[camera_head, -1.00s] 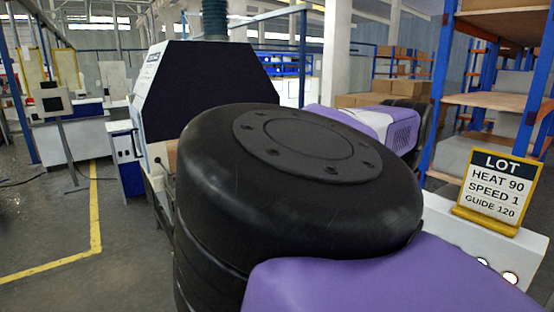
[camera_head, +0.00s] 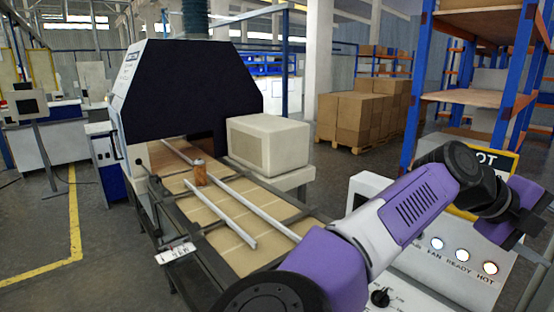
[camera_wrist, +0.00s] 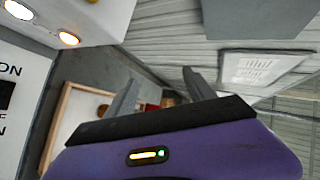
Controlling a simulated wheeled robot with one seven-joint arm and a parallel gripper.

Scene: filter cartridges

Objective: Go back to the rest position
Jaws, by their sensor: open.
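My gripper shows in the wrist view (camera_wrist: 162,73), with its two grey fingers spread apart and nothing held between them. The sign is mostly hidden behind my arm. A small brown cartridge (camera_head: 200,173) stands upright on the conveyor (camera_head: 225,238) between two pale rails, well away from my gripper.
A control panel (camera_head: 450,285) with lit lamps and a black knob (camera_head: 380,298) lies below my arm. A dark-hooded machine (camera_head: 185,95) spans the conveyor's far end, beside a beige box (camera_head: 268,143). Blue shelving (camera_head: 480,100) and stacked cartons (camera_head: 355,120) stand behind.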

